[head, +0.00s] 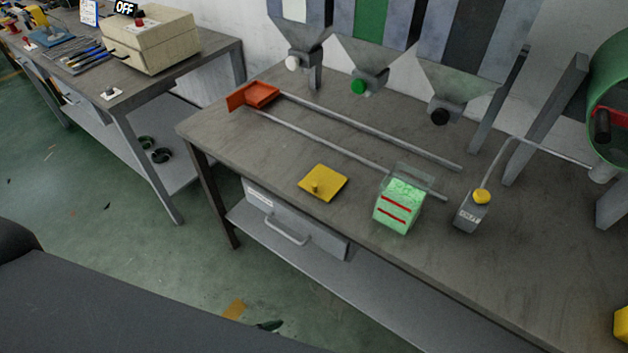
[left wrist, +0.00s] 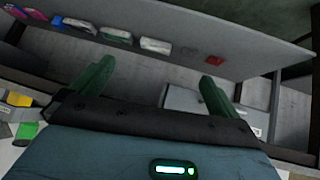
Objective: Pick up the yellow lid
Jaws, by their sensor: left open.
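The yellow lid (head: 328,188) is a flat square plate with a small knob. It lies on the grey workbench (head: 290,150) near its front edge, in the head view. Just to its right stands a clear container (head: 399,208) filled with light green granules, marked with red lines. My left gripper (left wrist: 157,72) shows only in the left wrist view. Its two green fingers are spread wide with nothing between them. The lid is not visible in that view, so I cannot tell the distance between them. My right gripper is in neither view.
Metal rails lead from an orange tray (head: 262,93) along the bench. Hoppers with coloured outlets hang behind. In the left wrist view, a shelf (left wrist: 235,38) holds several small items.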

